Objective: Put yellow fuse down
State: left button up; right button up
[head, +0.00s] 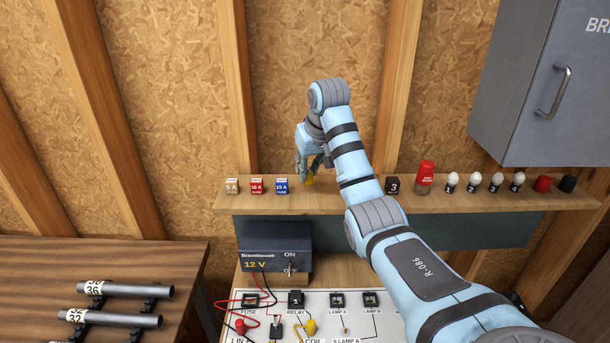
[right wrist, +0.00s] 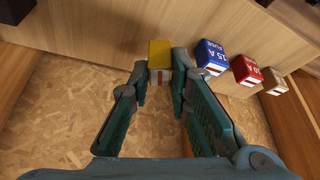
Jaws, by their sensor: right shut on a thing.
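My right gripper (head: 308,176) is shut on the yellow fuse (right wrist: 159,53), at the wooden shelf (head: 345,198) just right of the blue fuse. In the right wrist view the fuse sits between the two fingertips (right wrist: 160,76), its yellow part facing the camera. In the head view only a small yellow patch of the fuse (head: 310,180) shows beside the fingers. I cannot tell whether the fuse touches the shelf. My left gripper is out of view.
A white 5 A fuse (head: 232,186), a red 10 A fuse (head: 257,187) and a blue 15 A fuse (head: 282,187) stand left of the gripper. A black block (head: 392,186) and bulbs stand right. Below are a 12 V supply (head: 275,250) and a circuit board (head: 320,307).

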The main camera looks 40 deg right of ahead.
jog(key=shift+f, duration=0.8)
jog(key=shift+w+f, duration=0.1)
jog(key=shift+f, duration=0.15)
jog(key=shift+w+f, duration=0.15)
jog(key=shift+w, duration=0.2)
jog(key=o, duration=0.8)
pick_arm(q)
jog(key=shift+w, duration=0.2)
pick_arm(e)
jog(key=shift+o, duration=0.5)
jog(key=shift+s, duration=0.25)
jog(key=shift+w+r, duration=0.1)
jog(key=shift+r, duration=0.1)
